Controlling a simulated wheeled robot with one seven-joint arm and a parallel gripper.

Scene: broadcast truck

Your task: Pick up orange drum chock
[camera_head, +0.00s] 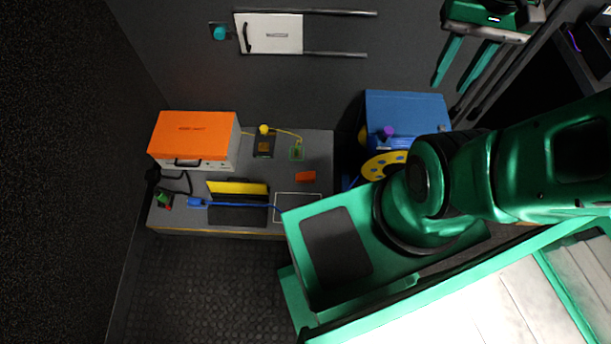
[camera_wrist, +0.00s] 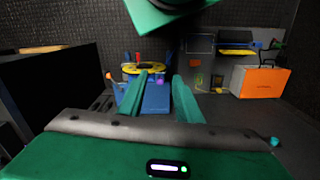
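A small orange patch in the wrist view (camera_wrist: 197,62) looks like the same chock. My gripper (camera_head: 453,86) is at the upper right of the head view, well apart from the chock. Its two green fingers are spread with nothing between them. They also show in the wrist view (camera_wrist: 160,76), pointing towards a blue case.
A blue case (camera_head: 410,105) with a yellow reel (camera_head: 383,165) stands right of the worktop. An orange-topped box (camera_head: 193,135), a yellow-and-black item (camera_head: 238,188) and a blue cable (camera_head: 235,204) occupy its left part. A white panel (camera_head: 275,34) is at the back.

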